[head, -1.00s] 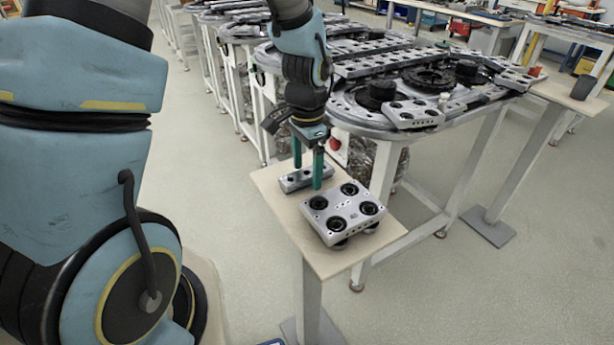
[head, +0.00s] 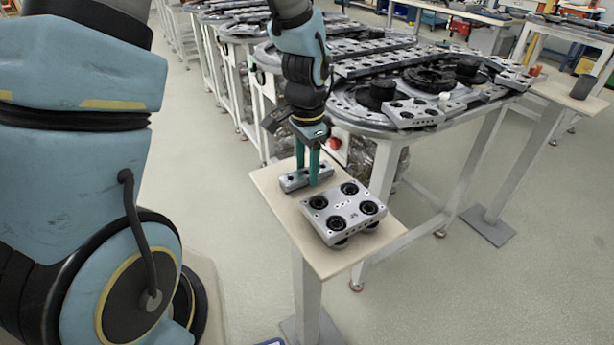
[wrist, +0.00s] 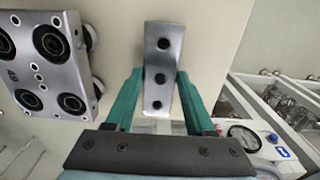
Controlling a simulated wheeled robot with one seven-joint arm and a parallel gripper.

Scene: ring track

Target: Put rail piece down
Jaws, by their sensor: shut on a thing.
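The rail piece (head: 300,180) is a small grey metal bar with dark holes, lying at the far end of a small beige table (head: 274,187). In the wrist view the rail piece (wrist: 160,62) sits between the two green fingers. My gripper (head: 308,181) points down and is shut on the rail piece, with a finger on each side of it. It also shows in the wrist view (wrist: 160,90). The rail piece looks level and at the tabletop; I cannot tell whether a small gap is under it. Its near end is partly hidden by my gripper.
A grey carriage with black wheels (head: 345,212) stands on the same small table, close to the rail piece. It also shows in the wrist view (wrist: 45,65). The ring track (head: 440,88) stands behind on white legs. Bare tabletop is left of the carriage.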

